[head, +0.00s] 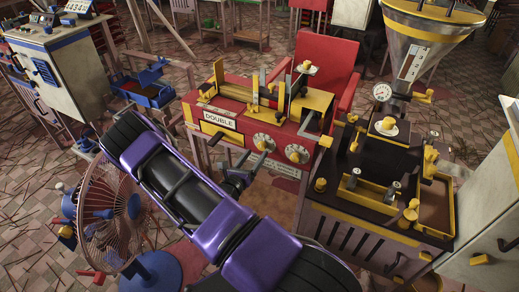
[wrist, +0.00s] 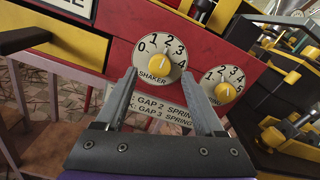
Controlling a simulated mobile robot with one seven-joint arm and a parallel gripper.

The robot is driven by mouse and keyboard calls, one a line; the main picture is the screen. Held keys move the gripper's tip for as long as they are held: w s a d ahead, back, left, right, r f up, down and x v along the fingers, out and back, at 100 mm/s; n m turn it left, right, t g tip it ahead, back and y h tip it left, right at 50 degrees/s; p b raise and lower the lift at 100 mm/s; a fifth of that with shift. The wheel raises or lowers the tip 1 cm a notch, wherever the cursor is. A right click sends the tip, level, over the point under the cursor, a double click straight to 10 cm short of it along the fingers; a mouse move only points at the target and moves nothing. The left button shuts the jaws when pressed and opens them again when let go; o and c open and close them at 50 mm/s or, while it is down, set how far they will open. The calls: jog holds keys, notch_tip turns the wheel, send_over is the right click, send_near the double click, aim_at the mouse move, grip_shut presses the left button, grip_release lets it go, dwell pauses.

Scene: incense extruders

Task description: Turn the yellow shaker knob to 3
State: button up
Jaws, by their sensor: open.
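The yellow shaker knob (wrist: 159,64) sits at the middle of a round white dial labelled SHAKER, with numbers from 0 round to 4. A pale mark on the knob points roughly upward, near 2, but is too small to read exactly. In the head view the shaker knob (head: 262,144) is on the front of the red machine, left of a second dial. My gripper (wrist: 160,77) is open and empty, its two fingers pointing at the dial, one on either side of the knob in the picture. In the head view my gripper (head: 250,164) is just in front of the dial.
A second dial with a yellow knob (wrist: 222,90) is close on the right. A label plate about gaps and springs (wrist: 155,110) lies below the shaker dial. The red machine (head: 225,95) carries a DOUBLE sign (head: 219,120). A dark yellow-trimmed machine (head: 385,165) stands to the right, a fan (head: 105,215) to the left.

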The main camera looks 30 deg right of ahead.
aim_at(261, 147)
jog(key=shift+x, duration=2.1)
grip_shut()
